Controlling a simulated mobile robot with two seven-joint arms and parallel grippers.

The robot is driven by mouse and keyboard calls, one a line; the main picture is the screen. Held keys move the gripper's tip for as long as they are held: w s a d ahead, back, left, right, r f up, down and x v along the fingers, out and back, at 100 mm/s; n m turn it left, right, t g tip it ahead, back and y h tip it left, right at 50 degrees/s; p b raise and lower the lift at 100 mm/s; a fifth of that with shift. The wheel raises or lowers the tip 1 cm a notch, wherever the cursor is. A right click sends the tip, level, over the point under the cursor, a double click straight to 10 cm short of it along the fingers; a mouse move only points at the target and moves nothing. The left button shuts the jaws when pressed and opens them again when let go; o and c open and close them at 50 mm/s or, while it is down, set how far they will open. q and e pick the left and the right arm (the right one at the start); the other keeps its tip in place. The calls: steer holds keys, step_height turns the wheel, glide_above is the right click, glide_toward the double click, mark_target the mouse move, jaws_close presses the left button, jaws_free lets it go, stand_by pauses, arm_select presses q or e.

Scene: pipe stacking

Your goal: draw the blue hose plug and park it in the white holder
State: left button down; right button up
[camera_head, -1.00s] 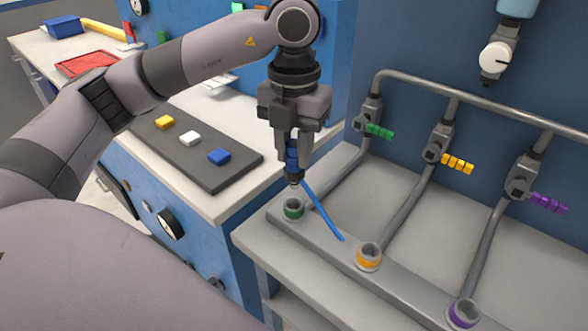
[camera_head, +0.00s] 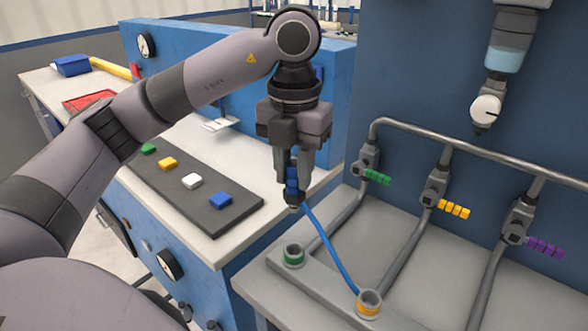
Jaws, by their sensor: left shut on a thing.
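My left gripper (camera_head: 291,178) is shut on the blue hose plug (camera_head: 292,188) and points down. The plug's dark tip hangs above the green-ringed socket (camera_head: 292,256), clear of it. A blue hose (camera_head: 331,248) runs from the plug down right towards the orange-ringed socket (camera_head: 369,303); I cannot tell whether it ends there. On the dark board at left, a small white block (camera_head: 192,181) sits between a yellow and a blue one; it may be the white holder, and nothing blue is in it. My right gripper is out of view.
The dark board (camera_head: 165,190) lies on the left bench, with green, yellow and blue (camera_head: 220,201) blocks. Grey pipes with green, yellow and purple-tagged valves (camera_head: 516,220) stand at right. A white-dialled fixture (camera_head: 487,108) hangs on the blue wall.

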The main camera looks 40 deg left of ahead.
arm_select(q)
steer(key=shift+r+p, duration=0.6)
steer(key=shift+r, duration=0.35)
steer(key=shift+r+p, duration=0.3)
steer(key=shift+r, duration=0.05)
step_height(320, 180, up, 3)
steer(key=p, duration=0.3)
steer(key=shift+s, duration=0.1)
